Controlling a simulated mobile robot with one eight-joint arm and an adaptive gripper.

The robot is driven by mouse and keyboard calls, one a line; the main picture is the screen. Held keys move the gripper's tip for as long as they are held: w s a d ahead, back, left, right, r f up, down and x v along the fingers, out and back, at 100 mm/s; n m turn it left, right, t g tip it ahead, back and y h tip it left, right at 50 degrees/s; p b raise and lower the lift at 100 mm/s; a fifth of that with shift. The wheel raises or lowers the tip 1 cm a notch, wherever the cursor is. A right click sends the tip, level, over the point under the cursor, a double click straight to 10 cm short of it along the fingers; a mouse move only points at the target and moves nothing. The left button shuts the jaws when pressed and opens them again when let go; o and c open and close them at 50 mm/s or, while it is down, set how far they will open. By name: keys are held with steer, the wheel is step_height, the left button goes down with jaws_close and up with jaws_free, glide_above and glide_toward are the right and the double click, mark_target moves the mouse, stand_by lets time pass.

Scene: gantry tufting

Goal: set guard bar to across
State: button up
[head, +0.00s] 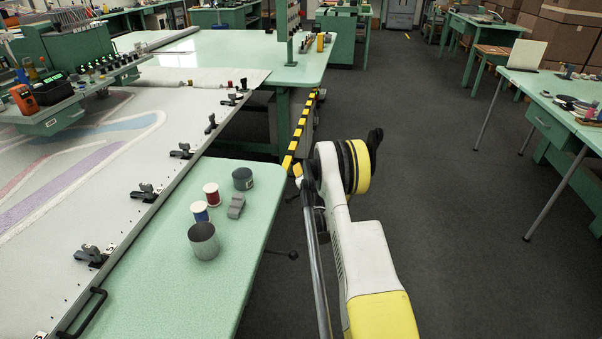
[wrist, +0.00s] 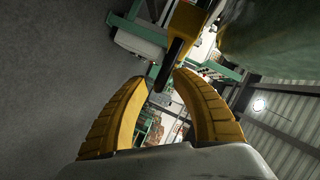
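The guard bar (head: 301,128) is a yellow-and-black striped bar beside the right edge of the green tables, running away from me along the aisle. In the wrist view, a yellow and black piece (wrist: 184,32), which looks like the bar's end, lies just beyond my fingertips. My gripper (wrist: 163,77) has two curved yellow fingers standing apart. The dark end of that piece reaches toward the gap; I cannot tell whether it is between the fingers or touches them. In the head view my wrist hides most of the gripper, near the bar's near end.
The near green table (head: 185,285) holds a grey cup (head: 204,241), thread spools (head: 211,194) and a dark tin (head: 243,178). A frame rail with black clamps (head: 147,193) runs along its left. The grey aisle floor (head: 440,190) to the right is clear, up to another green table (head: 550,120).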

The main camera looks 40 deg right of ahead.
steer(key=v, duration=0.7)
stand_by(0.4)
